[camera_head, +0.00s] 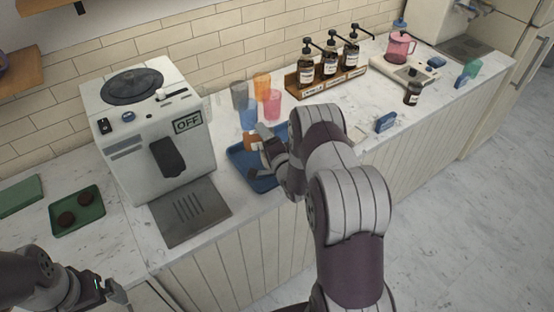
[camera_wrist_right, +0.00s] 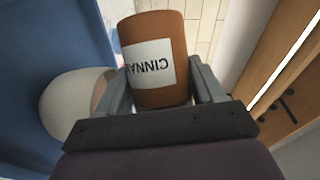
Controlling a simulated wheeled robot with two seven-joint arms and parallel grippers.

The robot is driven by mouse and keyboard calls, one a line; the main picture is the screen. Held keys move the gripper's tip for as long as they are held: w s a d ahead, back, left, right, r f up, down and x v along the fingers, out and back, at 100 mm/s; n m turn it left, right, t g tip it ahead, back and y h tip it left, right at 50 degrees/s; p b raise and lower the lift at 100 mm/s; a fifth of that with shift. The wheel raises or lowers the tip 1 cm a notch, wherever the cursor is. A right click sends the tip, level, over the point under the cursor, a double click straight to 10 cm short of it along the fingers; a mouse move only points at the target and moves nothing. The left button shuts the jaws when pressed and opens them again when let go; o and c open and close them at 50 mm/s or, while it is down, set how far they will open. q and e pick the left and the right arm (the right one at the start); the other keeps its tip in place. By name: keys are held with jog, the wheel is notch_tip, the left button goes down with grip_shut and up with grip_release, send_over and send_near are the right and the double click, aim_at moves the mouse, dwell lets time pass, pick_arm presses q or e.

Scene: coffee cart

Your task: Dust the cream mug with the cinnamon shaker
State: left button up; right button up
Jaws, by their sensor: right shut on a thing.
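The brown cinnamon shaker (camera_wrist_right: 155,60) is held between the two fingers of my right gripper (camera_wrist_right: 160,92), its label upside down in the right wrist view. The shaker appears tipped well away from upright, over the blue tray. In the head view it is a small orange-brown patch (camera_head: 251,142) at my right gripper (camera_head: 262,152). A cream rounded thing, likely the cream mug (camera_wrist_right: 70,105), is on the blue tray beside the gripper, partly hidden by it. I cannot make the mug out in the head view. My left gripper (camera_head: 112,292) is at the lower left, away from these; its opening is unclear.
The blue tray (camera_head: 240,158) lies on the counter, partly behind my right arm. Several coloured cups (camera_head: 262,86) stand close behind it. The coffee machine (camera_head: 150,125) is to the left, syrup pump bottles (camera_head: 328,68) behind right. A green tray (camera_head: 93,207) is far left.

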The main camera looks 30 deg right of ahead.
jog(key=shift+r, duration=0.2)
jog(key=shift+r+n+g+p, duration=0.25)
jog(key=shift+n+g+p, duration=0.15)
jog(key=shift+n+p, duration=0.3)
jog(key=shift+d, duration=0.1)
jog(key=shift+r+n, duration=0.2)
jog(key=shift+n, duration=0.3)
jog(key=shift+s+d+r+n+g+h+p, duration=0.15)
jog(key=shift+n+g+h+p, duration=0.15)
jog(key=shift+n+g+p, duration=0.15)
